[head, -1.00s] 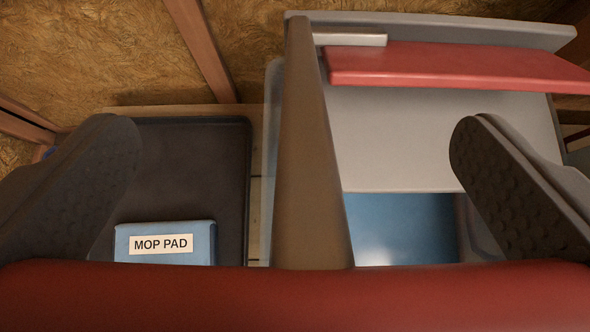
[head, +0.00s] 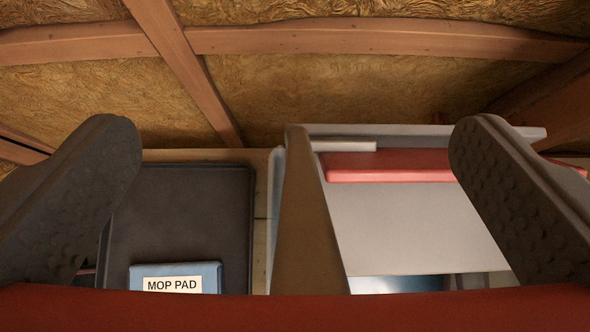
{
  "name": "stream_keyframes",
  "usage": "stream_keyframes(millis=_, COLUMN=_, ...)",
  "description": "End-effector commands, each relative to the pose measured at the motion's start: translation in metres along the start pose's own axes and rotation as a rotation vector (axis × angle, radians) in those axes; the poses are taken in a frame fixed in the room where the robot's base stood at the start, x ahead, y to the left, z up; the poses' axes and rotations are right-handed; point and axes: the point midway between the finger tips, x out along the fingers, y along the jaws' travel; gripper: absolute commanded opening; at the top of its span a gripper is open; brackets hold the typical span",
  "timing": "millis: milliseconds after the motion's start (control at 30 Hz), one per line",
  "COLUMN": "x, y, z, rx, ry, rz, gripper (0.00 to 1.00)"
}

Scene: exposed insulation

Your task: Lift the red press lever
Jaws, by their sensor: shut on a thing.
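The red press lever (head: 300,312) is a thick red bar across the bottom of the head view, close to the camera. A tan-brown arm (head: 308,225) runs from it to the far edge of the grey press (head: 410,230). My gripper (head: 295,140) has its dark, studded fingers wide apart at left and right, with the red bar spanning between them near their bases. It is shut on this bar. The fingers' contact with its ends is hidden at the lower corners. The press has a second red bar on top and a pale opening below.
A dark tray (head: 180,215) stands left of the press. A blue box labelled MOP PAD (head: 205,270) lies in its near part. Behind them is a wall of exposed insulation (head: 330,90) with wooden beams (head: 370,40).

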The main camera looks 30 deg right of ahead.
Motion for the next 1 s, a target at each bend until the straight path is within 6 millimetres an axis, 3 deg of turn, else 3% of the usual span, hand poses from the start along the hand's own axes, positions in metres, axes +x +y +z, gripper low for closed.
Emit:
stream_keyframes(millis=600, x=0.0023, y=0.0007, z=-0.0006, rx=-0.004, ry=-0.004, rz=0.000, gripper=0.50)
stream_keyframes(millis=633, x=0.0022, y=0.0006, z=-0.0005, rx=-0.004, ry=-0.004, rz=0.000, gripper=0.94)
stream_keyframes(millis=667, x=0.0022, y=0.0005, z=-0.0005, rx=-0.004, ry=-0.005, rz=0.000, gripper=1.00)
stream_keyframes(millis=1000, x=-0.0028, y=-0.0043, z=-0.0007, rx=-0.007, ry=-0.003, rz=-0.007, gripper=1.00)
